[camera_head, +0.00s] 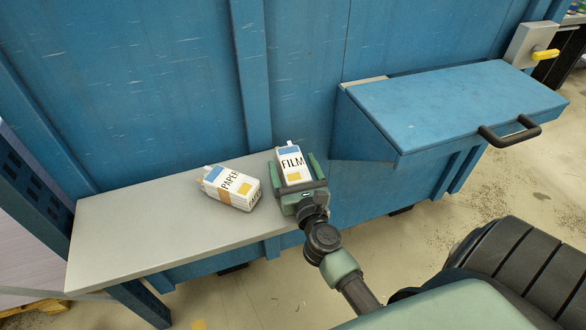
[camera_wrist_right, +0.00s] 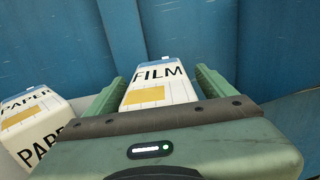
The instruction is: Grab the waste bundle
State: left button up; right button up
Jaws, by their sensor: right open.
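A white bundle marked FILM (camera_head: 291,163), with blue and yellow patches, sits at the right end of the grey shelf. My right gripper (camera_head: 294,160) is open, with one green finger on each side of the FILM bundle. In the right wrist view the FILM bundle (camera_wrist_right: 158,84) stands between the fingers, and its lower part is hidden behind the gripper body. Whether the fingers touch it I cannot tell. A second white bundle marked PAPER (camera_head: 231,188), with a brown band, lies to the left of the gripper; it also shows in the right wrist view (camera_wrist_right: 32,120). My left gripper is not in view.
The grey shelf (camera_head: 140,232) is bare to the left of the PAPER bundle. A blue machine wall (camera_head: 130,80) rises behind it. A blue sloped lid (camera_head: 450,100) with a black handle (camera_head: 510,132) juts out at the right.

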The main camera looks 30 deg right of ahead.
jog(key=c, duration=1.6)
